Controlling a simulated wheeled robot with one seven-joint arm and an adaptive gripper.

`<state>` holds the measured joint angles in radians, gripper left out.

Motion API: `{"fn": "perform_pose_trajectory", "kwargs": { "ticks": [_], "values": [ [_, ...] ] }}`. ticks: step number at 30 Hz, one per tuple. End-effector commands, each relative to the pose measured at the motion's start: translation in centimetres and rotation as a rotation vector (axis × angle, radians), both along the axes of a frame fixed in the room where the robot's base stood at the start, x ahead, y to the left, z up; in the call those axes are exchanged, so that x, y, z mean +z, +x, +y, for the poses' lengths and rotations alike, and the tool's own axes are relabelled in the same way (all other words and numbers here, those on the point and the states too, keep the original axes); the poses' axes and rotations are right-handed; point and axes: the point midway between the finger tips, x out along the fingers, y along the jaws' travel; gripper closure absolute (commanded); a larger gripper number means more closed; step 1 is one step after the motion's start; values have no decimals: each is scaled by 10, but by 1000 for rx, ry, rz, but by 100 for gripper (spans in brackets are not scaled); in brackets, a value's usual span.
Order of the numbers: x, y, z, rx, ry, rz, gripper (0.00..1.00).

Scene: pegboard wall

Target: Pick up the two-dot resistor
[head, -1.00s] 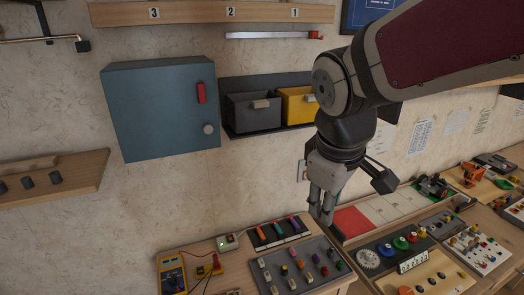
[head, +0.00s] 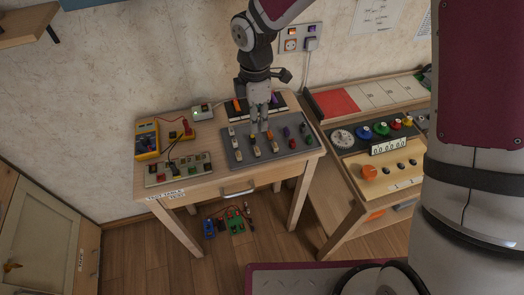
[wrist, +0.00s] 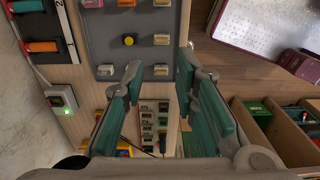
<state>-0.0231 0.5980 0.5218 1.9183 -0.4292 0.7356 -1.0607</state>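Small components stand in rows on a grey tray (head: 290,151), which fills the top of the wrist view (wrist: 146,55). No dot marks are readable, so I cannot tell which one is the two-dot resistor. My gripper (wrist: 158,75) is open and empty, its green-padded fingers spread above the tray's near edge. In the head view my gripper (head: 262,122) points down over the tray and hides part of it.
A yellow multimeter (head: 147,140), a board with terminals (head: 180,170) and a small box with a green light (head: 202,111) stand left of the tray. A black rack (head: 237,107) with coloured pieces lies behind it. A second bench with coloured knobs (head: 381,128) stands right.

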Motion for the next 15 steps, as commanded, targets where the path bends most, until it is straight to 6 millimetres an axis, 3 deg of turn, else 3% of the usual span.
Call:
{"fn": "perform_pose_trajectory", "kwargs": {
  "ticks": [9,15],
  "values": [
    [-58,-2,0,0,-2,4,73],
    [-75,-1,-1,-2,-2,1,73]
  ]
}}
